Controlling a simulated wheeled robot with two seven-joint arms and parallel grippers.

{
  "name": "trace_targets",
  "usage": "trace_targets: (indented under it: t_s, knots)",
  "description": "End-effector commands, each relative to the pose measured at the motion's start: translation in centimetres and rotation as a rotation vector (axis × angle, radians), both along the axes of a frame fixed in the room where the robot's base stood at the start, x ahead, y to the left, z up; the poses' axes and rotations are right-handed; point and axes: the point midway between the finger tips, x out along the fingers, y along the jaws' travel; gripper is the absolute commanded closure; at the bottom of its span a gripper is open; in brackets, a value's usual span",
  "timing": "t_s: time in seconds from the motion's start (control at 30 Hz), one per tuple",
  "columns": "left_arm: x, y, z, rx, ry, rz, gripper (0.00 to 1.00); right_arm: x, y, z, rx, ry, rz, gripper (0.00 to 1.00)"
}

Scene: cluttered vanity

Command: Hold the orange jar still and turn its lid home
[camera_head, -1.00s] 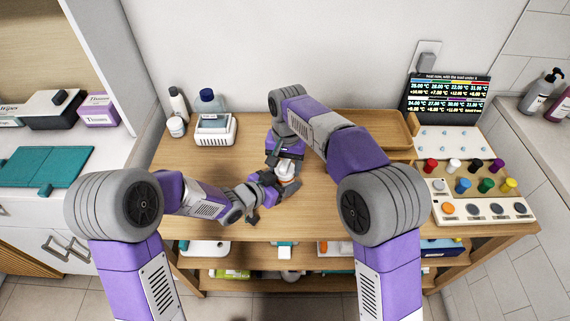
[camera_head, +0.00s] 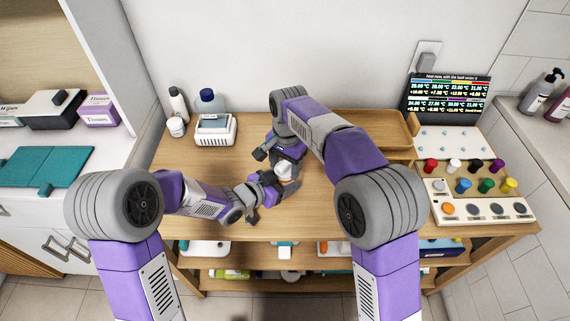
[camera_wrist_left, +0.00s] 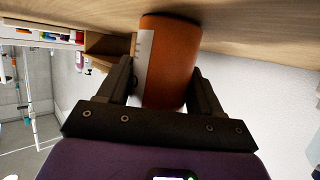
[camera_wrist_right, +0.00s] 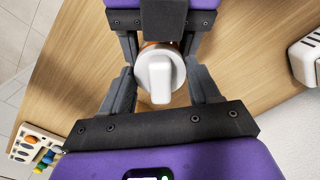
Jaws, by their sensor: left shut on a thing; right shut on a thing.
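The orange jar (camera_wrist_left: 172,62) stands on the table and fills the space between the fingers of my left gripper (camera_wrist_left: 163,80), which is shut on its sides. The white lid (camera_wrist_right: 172,82), round with a raised ridge across it, is on top of the jar in the right wrist view. My right gripper (camera_wrist_right: 160,72) is over the jar from above, shut on the lid with one finger on each side. A sliver of orange shows past the lid's edge. In the head view the lid (camera_head: 284,171) is partly hidden by my grippers; whether it sits level is unclear.
A white basket (camera_head: 215,136) and bottles stand at the back left. A wooden tray (camera_head: 385,127) lies at the back right, beside a white peg board (camera_head: 447,141) and a panel with coloured knobs (camera_head: 480,208). The table around the jar is clear.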

Motion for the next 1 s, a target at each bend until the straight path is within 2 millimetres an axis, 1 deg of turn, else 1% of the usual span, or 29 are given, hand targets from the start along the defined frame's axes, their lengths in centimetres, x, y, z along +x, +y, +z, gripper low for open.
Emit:
trace_targets:
  t_s: [0.03,0.3,0.33,0.5,0.67,0.7,0.73,1.0]
  knots:
    - [-0.32,-0.96,0.39,-0.006,-0.011,-0.024,0.71,-0.23,1.03,0.09,0.018,-0.002,-0.013,0.75]
    - [-0.33,-0.96,0.36,-0.006,-0.01,-0.024,0.71,-0.24,1.03,0.08,0.025,0.003,-0.318,0.75]
    - [-0.34,-0.95,0.36,-0.006,-0.01,-0.024,0.71,-0.22,1.0,0.08,0.025,0.002,-0.313,0.34]
    - [-0.3,-0.85,0.33,-0.006,-0.008,-0.021,0.71,-0.16,0.81,0.06,0.023,0.003,-0.311,0.09]
    - [-0.21,-0.62,0.26,-0.004,-0.006,-0.015,0.71,-0.13,0.59,0.05,0.02,0.004,-0.312,0.09]
    - [-0.2,-0.58,0.24,-0.004,-0.006,-0.013,0.71,-0.13,0.55,0.05,0.019,0.003,-0.313,0.03]
    - [-0.2,-0.56,0.23,-0.004,-0.006,-0.013,0.71,-0.12,0.52,0.05,0.019,0.003,-0.313,0.0]
    - [-0.13,-0.42,0.18,-0.003,-0.004,-0.01,0.71,-0.09,0.4,0.27,0.017,0.003,-0.314,0.0]
